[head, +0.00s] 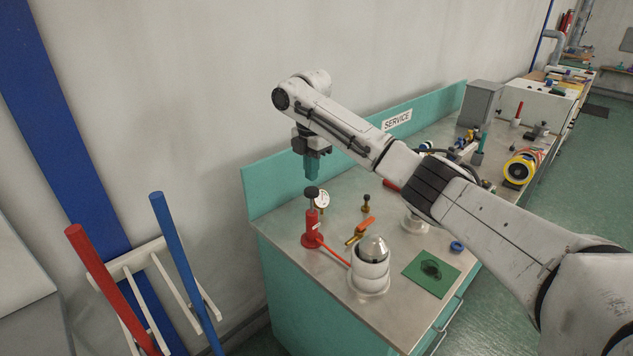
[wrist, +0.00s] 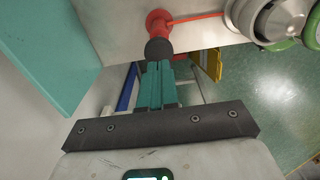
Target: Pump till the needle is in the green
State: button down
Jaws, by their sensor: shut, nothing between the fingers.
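A red hand pump (head: 311,225) with a black knob (head: 311,192) on top stands upright at the left end of the bench. A white round gauge (head: 322,199) sits beside it; its needle is too small to read. A red hose (head: 333,252) runs from the pump's base to a white, silver-domed vessel (head: 370,267). My gripper (head: 312,170) points down just above the knob, its teal fingers shut and empty. In the wrist view the fingertips (wrist: 156,68) lie in line with the black knob (wrist: 158,50); whether they touch cannot be told. The red pump body (wrist: 157,20) shows past it.
An orange-handled valve (head: 362,229), a small brass fitting (head: 366,203) and a green mat (head: 431,272) lie on the steel bench top (head: 330,180). A teal back panel (head: 290,165) stands behind the pump. A rack with red and blue poles (head: 172,250) stands left of the bench.

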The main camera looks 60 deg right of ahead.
aim_at(311, 190)
notch_tip(311, 190, up, 7)
jog(key=shift+f, duration=0.2)
dwell(1.2)
